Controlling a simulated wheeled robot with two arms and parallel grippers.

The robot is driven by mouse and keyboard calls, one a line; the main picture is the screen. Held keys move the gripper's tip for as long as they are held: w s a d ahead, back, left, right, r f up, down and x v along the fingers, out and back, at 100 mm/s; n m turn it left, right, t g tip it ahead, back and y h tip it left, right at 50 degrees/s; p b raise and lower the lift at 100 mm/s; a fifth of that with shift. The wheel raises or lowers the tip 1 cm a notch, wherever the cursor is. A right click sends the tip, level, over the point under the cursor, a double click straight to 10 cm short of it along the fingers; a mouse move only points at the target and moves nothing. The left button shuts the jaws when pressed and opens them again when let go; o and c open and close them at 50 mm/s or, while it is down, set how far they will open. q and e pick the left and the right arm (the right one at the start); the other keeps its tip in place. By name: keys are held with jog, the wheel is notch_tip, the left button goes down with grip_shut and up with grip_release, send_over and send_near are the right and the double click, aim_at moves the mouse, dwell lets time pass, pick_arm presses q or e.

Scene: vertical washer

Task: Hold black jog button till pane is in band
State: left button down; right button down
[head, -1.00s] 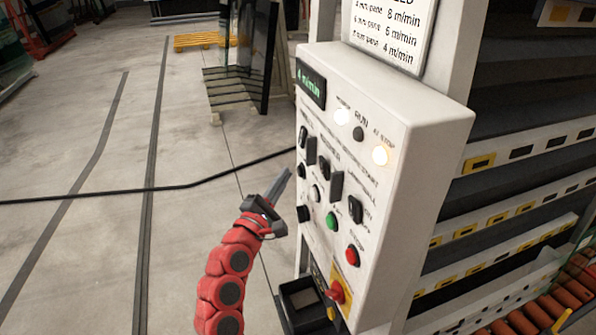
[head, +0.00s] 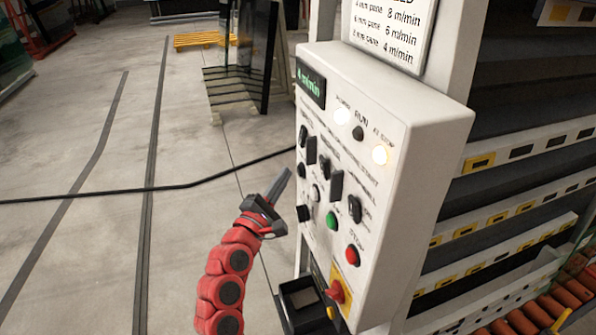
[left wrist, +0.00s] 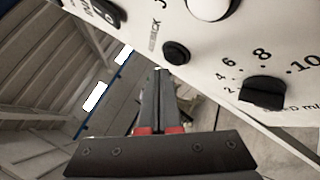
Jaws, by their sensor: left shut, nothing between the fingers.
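The white control panel (head: 420,150) carries several buttons and knobs. A round black button (left wrist: 177,53), beside lettering that seems to end in "BACK", is near my fingertips in the left wrist view. It appears to be the small black button (head: 301,171) on the panel's left side in the head view. My left gripper (head: 286,173) is shut and empty, its tips just left of that button. In the left wrist view, the fingertips (left wrist: 157,72) sit just below and left of the button, seemingly apart from it. No pane or band can be made out. My right gripper is out of view.
A black knob (left wrist: 262,90) with a number scale and a white button (left wrist: 210,8) flank the black button. The green display (head: 311,84) reads 4 m/min. A black cable (head: 180,186) crosses the floor.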

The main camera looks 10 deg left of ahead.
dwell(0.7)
pick_arm(q)
jog(key=shift+w+d, duration=0.25)
jog(key=shift+d, duration=0.1)
